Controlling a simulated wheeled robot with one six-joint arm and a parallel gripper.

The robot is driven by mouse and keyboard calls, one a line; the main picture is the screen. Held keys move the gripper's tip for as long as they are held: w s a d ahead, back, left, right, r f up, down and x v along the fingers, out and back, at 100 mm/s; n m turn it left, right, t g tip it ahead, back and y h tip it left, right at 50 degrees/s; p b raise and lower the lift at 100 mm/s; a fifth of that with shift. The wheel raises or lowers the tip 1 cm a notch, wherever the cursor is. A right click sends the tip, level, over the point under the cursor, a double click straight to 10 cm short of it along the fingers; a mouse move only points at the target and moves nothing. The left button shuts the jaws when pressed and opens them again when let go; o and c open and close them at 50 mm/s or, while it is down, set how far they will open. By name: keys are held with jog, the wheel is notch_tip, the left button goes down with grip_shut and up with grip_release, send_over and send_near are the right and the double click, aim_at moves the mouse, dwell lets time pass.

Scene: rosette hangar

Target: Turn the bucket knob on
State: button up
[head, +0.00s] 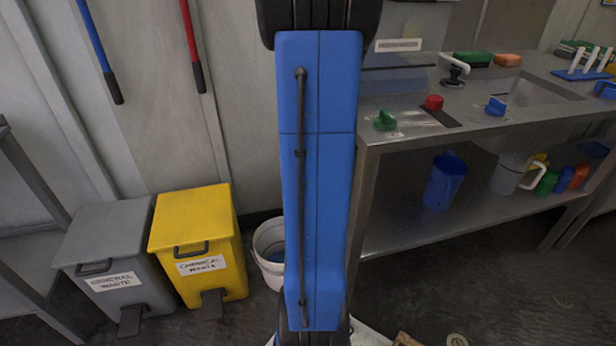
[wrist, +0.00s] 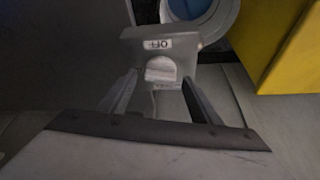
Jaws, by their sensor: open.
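The bucket knob (wrist: 161,69) is a pale grey knob on a grey box (wrist: 187,49), seen in the wrist view. A label reading "OFF" is on the box beside the knob. My gripper (wrist: 160,88) is open, with one finger on each side of the knob; I cannot tell whether either finger touches it. The bucket (wrist: 226,14) with blue inside is just beyond the box. In the head view the white bucket (head: 262,262) stands on the floor, partly hidden by my blue arm. The knob and my gripper do not show there.
A yellow chemical waste bin (head: 195,225) stands close left of the bucket, and it also shows in the wrist view (wrist: 291,50). A grey general waste bin (head: 95,240) is beside it. A metal bench (head: 385,160) with green, red and blue knobs stands at right.

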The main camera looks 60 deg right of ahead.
jog(key=c, duration=1.1)
jog(key=shift+o, duration=0.3)
jog(key=shift+n+t, duration=0.3)
jog(key=shift+n, duration=0.4)
jog(key=o, duration=1)
jog(key=shift+o, duration=0.2)
jog(key=shift+s+r, duration=0.1)
jog(key=shift+r, duration=0.05)
